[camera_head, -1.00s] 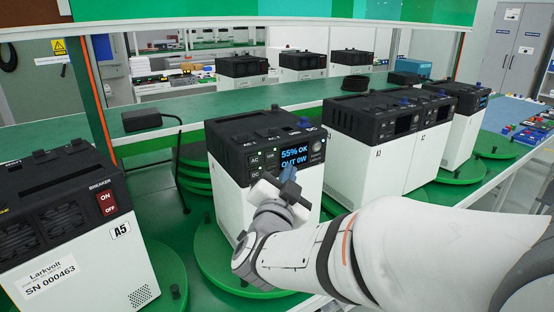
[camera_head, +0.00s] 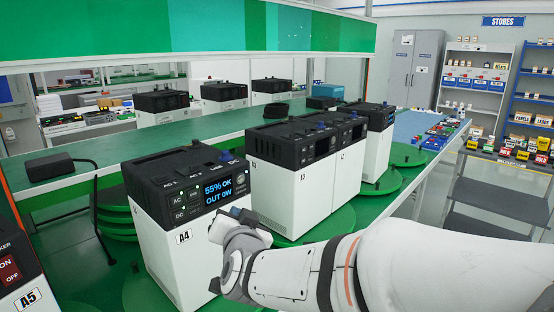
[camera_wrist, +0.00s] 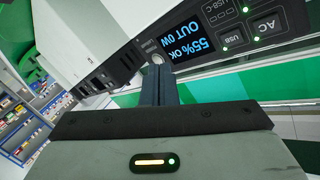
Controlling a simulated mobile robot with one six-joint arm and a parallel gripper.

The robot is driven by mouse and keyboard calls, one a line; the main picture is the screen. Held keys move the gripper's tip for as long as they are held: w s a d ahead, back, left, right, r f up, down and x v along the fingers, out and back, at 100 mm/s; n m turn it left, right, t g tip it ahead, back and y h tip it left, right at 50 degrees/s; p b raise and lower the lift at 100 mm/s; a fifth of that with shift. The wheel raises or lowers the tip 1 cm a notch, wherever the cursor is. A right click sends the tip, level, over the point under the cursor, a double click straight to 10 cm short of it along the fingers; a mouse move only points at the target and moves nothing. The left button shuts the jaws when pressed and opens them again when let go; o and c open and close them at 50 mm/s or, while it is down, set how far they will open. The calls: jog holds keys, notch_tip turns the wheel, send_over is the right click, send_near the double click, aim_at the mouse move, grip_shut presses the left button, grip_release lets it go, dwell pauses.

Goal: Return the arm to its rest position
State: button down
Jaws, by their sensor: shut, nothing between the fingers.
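My arm reaches in from the right in the head view, with my gripper (camera_head: 240,214) in front of the power unit A4 (camera_head: 180,243). Unit A4 is a white box with a black top, and its lit display reads "55% OK OUT 0W". In the wrist view my gripper (camera_wrist: 158,72) has its fingers together with nothing between them. The fingertips appear close to the display panel (camera_wrist: 192,42) of A4, near a round button. I cannot tell whether they touch it.
Unit A5 (camera_head: 22,290) stands at the lower left. More units (camera_head: 290,195) stand to the right of A4 on green turntables (camera_head: 407,154). A black adapter (camera_head: 50,166) with a cable lies on the green bench (camera_head: 120,150). Shelves (camera_head: 475,80) stand at the far right, beyond a grey cart.

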jog(key=s+d+f+n+g+h, duration=0.1)
jog(key=s+d+f+g, duration=0.3)
jog(key=s+d, duration=0.2)
jog(key=s+d+f+n+g+h+p, duration=0.1)
jog(key=s+d+g, duration=0.4)
jog(key=d, duration=0.6)
jog(key=s+d+f+g+h, duration=0.2)
jog(key=s+d+f+g, duration=0.2)
jog(key=s+d, duration=0.5)
notch_tip(320, 180, down, 3)
jog(key=shift+d+r+n+h, duration=0.2)
jog(key=shift+n+h, duration=0.1)
jog(key=shift+n, duration=0.1)
